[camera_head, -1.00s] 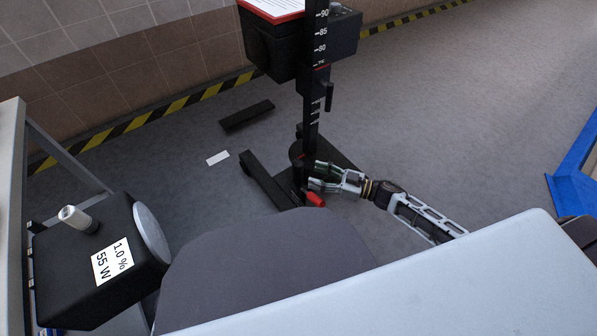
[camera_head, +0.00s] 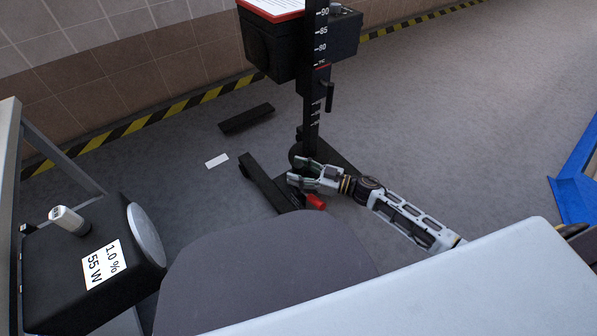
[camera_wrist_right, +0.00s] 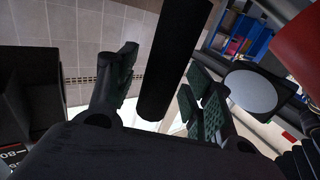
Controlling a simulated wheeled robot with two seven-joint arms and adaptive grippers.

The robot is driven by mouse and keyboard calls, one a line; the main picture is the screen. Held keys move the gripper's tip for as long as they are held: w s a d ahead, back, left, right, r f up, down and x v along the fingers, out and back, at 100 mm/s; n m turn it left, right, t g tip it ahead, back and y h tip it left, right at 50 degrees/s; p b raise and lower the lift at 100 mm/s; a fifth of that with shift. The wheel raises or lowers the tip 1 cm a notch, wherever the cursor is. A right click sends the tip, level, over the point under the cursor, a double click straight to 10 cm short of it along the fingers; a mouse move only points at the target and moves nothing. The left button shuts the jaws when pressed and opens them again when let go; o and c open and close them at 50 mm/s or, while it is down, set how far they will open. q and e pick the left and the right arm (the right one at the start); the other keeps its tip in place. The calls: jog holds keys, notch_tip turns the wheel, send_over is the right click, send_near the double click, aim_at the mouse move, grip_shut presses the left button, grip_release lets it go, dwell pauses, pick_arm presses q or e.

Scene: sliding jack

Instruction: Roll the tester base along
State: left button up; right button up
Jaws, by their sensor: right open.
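The tester is a black column (camera_head: 313,110) with a white scale, standing on a dark base with low legs (camera_head: 265,180) on the floor. A black box (camera_head: 275,50) hangs on the column. A red pedal-like part (camera_head: 315,202) shows low on the base. My right gripper (camera_head: 291,171) is open at the foot of the column, beside the base. In the right wrist view, a dark round bar (camera_wrist_right: 175,60) stands between the open, green-padded fingers (camera_wrist_right: 160,95); I cannot tell whether they touch it. My left gripper is out of view.
A black unit labelled "55 W" (camera_head: 70,275) stands at the lower left by a grey frame (camera_head: 60,165). A black bar (camera_head: 246,117) and a white plate (camera_head: 216,161) lie on the floor left of the base. A blue frame (camera_head: 575,185) is at the right. Floor right of the column is clear.

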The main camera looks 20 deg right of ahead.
grip_shut()
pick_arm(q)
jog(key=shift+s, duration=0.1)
pick_arm(e)
jog(key=shift+s, duration=0.1)
